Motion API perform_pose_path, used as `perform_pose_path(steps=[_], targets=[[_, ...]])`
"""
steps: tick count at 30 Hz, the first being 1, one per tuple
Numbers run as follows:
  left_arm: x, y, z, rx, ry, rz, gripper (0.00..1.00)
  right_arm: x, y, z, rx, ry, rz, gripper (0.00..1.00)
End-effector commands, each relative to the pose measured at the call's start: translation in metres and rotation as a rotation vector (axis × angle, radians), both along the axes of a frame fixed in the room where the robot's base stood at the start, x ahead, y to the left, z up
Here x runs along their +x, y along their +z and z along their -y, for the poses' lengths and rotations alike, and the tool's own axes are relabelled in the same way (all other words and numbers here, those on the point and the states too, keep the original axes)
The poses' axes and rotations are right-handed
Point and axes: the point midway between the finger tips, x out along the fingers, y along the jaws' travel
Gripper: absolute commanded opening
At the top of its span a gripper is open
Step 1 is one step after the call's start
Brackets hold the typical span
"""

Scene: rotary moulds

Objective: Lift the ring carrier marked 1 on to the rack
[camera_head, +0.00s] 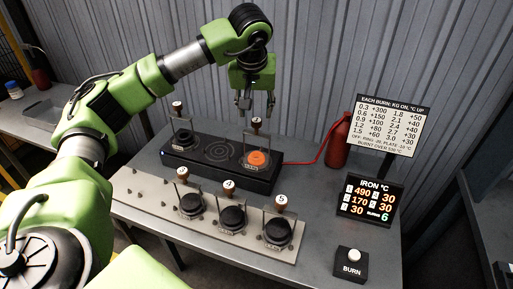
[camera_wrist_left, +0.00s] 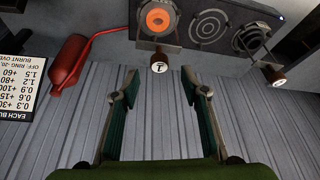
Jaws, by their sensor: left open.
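The ring carrier marked 1 has a brown knob with a pale tag (camera_wrist_left: 159,67) on a thin wire frame. Its disc (camera_head: 257,159) glows orange on the right ring of the black hot plate; the glow also shows in the left wrist view (camera_wrist_left: 157,20). My left gripper (camera_head: 256,108) is open and empty, pointing down just above and behind the knob (camera_head: 257,122). In the left wrist view the open fingers (camera_wrist_left: 163,88) stand either side of the knob's line, apart from it. The rack (camera_head: 147,202) is the pale board in front, with free pegs at its left. My right gripper is not in view.
Another carrier (camera_head: 183,137) stands on the plate's left ring; the middle ring (camera_head: 221,150) is empty. Three dark carriers stand on the rack (camera_head: 229,217). A red extinguisher-like bottle (camera_head: 338,140) with a hose, an iron temperature display (camera_head: 369,202) and a BURN button (camera_head: 351,265) are at right.

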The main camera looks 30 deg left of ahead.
Motion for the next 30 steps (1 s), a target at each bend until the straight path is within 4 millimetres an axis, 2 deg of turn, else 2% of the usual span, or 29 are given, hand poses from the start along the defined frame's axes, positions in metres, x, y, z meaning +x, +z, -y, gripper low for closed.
perform_pose_path(steps=[5,8,13,18,26,27,30], targets=[[0.006,-0.017,-0.004,0.000,0.001,-0.001,0.41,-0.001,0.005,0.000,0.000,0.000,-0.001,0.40],[0.008,-0.022,-0.005,0.000,0.001,-0.002,0.41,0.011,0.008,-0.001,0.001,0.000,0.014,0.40],[0.014,-0.042,-0.010,0.000,0.001,-0.004,0.41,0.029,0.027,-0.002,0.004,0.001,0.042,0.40],[0.021,-0.064,-0.013,-0.001,0.000,-0.002,0.41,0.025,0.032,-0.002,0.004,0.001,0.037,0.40],[0.023,-0.069,-0.014,-0.002,-0.001,0.001,0.41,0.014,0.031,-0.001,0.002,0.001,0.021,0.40],[0.023,-0.069,-0.014,-0.002,-0.001,0.001,0.36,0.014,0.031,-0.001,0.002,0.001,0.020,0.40],[0.023,-0.069,-0.014,-0.002,-0.001,0.001,0.10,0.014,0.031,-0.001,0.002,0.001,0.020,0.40]])
